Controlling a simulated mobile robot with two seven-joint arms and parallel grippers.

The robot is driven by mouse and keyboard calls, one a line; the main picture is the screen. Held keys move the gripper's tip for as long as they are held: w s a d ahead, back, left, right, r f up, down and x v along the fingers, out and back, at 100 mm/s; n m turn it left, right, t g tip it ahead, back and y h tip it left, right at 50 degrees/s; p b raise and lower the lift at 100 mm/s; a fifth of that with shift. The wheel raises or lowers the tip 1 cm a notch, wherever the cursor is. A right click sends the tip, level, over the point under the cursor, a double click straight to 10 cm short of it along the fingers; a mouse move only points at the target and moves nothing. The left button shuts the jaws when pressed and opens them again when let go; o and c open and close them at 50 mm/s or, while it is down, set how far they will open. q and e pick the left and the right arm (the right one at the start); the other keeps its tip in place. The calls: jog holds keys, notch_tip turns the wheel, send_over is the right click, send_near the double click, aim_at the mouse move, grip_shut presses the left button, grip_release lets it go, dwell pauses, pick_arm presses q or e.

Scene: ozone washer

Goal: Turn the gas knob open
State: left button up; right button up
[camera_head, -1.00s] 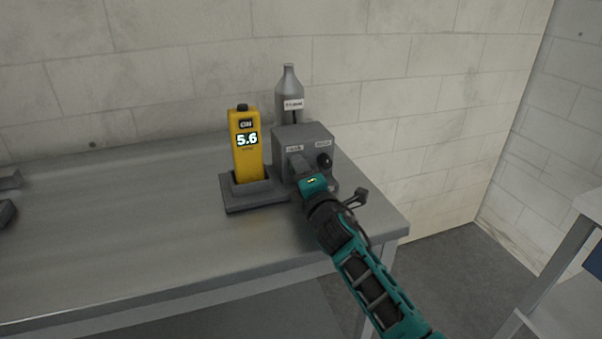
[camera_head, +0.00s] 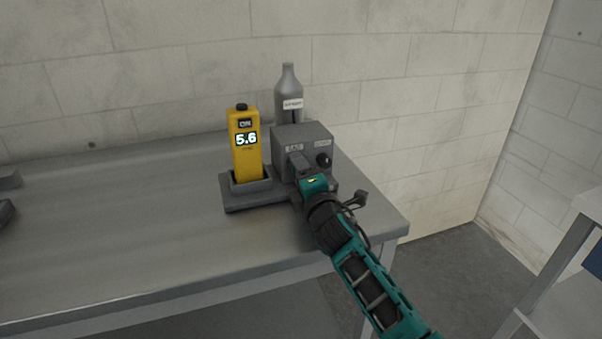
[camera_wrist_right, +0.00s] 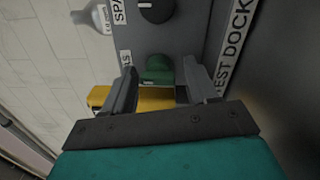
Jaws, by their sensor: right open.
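The grey box (camera_head: 318,137) stands near the table's right end. In the right wrist view the green gas knob (camera_wrist_right: 158,70) sits on its panel, beside a partly hidden label ending in "AS". My right gripper (camera_wrist_right: 160,80) is open, with one finger on each side of the green knob. A gap shows between the knob and each finger, so neither seems to touch it. In the head view my right gripper (camera_head: 300,164) reaches the box front and hides the green knob.
A black knob (camera_head: 324,160) is on the same panel, right of my gripper. A yellow meter (camera_head: 245,155) reading 5.6 stands in a dock (camera_head: 243,205) left of the box. A grey bottle (camera_head: 288,88) is behind. Dark shapes at the left edge are unclear.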

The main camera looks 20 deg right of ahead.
jog(key=s, duration=1.3)
jog(key=shift+d+f, duration=0.2)
jog(key=shift+f, duration=0.1)
